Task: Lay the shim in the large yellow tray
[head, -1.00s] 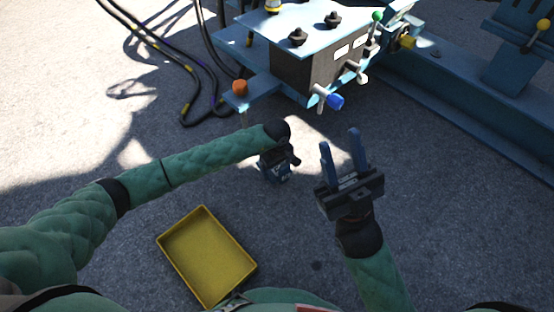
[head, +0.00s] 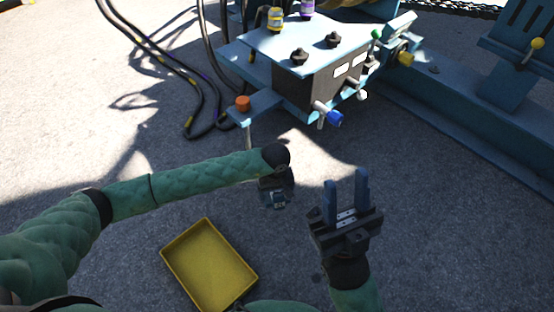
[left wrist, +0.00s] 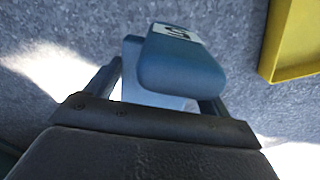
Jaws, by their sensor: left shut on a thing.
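The large yellow tray (head: 208,262) lies empty on the ground, at the bottom of the head view; its edge also shows at the upper right of the left wrist view (left wrist: 290,62). My left gripper (head: 277,199) points down above the ground, right of and beyond the tray. It is shut on the shim, seen in the left wrist view as a pale plate with a rounded blue block (left wrist: 182,62) bearing a white label. The shim's far side is hidden. My right gripper (head: 346,182) is open and empty, fingers pointing up the picture.
A blue machine with a dark box (head: 308,88), knobs and levers stands beyond my grippers. Black cables (head: 190,100) run down at its left. A blue beam (head: 455,115) extends right. The ground between the left gripper and tray looks clear.

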